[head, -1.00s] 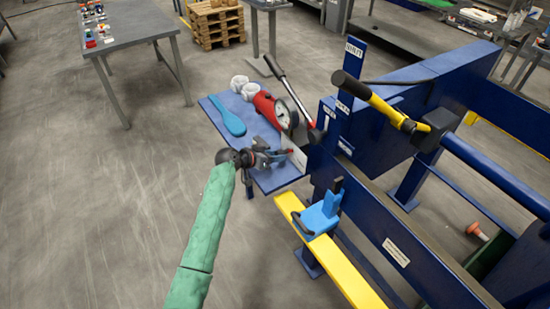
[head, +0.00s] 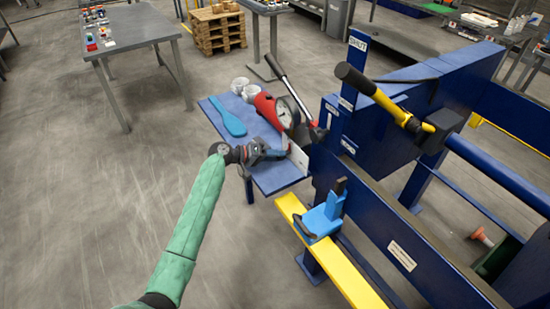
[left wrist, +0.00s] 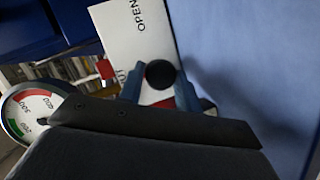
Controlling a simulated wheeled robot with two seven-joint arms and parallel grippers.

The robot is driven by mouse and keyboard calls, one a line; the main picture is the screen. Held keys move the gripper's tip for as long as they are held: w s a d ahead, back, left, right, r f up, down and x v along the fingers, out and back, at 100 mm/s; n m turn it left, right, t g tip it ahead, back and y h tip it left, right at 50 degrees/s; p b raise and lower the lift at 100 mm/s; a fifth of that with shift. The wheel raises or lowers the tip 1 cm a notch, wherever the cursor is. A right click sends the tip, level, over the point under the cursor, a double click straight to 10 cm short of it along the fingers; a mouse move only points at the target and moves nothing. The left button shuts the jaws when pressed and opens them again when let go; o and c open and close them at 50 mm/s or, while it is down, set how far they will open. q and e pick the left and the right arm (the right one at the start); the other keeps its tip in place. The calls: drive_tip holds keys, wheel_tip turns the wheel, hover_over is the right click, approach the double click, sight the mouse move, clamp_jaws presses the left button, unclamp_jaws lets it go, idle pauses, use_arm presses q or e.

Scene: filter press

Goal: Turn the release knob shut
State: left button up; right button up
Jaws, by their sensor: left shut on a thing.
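The release knob (left wrist: 160,74) is a round black end in the left wrist view, in front of a white plate (left wrist: 126,38) lettered OPEN, with part of a second word partly covered. My left gripper (left wrist: 159,90) has its two blue fingers on either side of the knob and is shut on it. In the head view my left gripper (head: 281,153) reaches in from the left to the white plate (head: 298,158) on the side of the blue press (head: 325,165). The knob is hidden there behind the fingers. My right gripper is in neither view.
A red-bodied pump with a round gauge (head: 288,113) stands just behind my gripper. A yellow bar (head: 335,262) with a blue clamp (head: 322,218) is nearer.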

use_arm(q)
drive_tip(key=shift+n, duration=0.3)
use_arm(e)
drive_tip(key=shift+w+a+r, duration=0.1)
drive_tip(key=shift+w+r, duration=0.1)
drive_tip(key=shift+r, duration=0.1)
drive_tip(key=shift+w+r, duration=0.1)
use_arm(q)
drive_tip(key=o, duration=0.7)
drive_tip(key=shift+f, duration=0.1)
drive_tip(key=shift+a, duration=0.1)
